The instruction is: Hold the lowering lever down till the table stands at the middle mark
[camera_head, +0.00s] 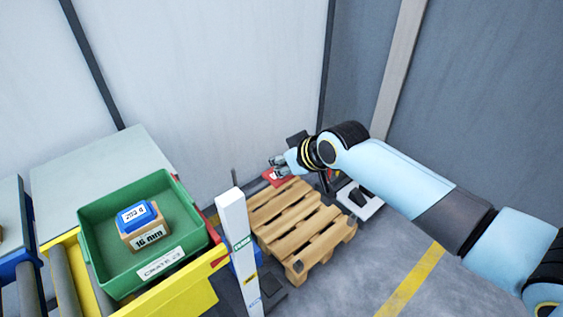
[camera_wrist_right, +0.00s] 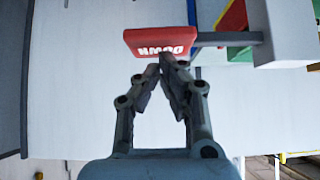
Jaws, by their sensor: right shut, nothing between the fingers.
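The lowering lever ends in a red paddle (camera_wrist_right: 160,42) lettered DOWN, upside down in the right wrist view; in the head view the red paddle (camera_head: 277,179) is small, behind the pallet. My right gripper (camera_wrist_right: 165,62) is shut and empty, its fingertips at the paddle's edge; whether they press on it I cannot tell. It also shows in the head view (camera_head: 279,166). The yellow-sided table (camera_head: 185,298) is at the lower left. A white post (camera_head: 232,217) beside it carries green, yellow and blue marks; the table's height against them is unclear. My left gripper is out of view.
A wooden pallet (camera_head: 308,238) lies on the floor beyond the post. A wall stands close behind the paddle. A yellow floor line (camera_head: 412,280) crosses free floor at right.

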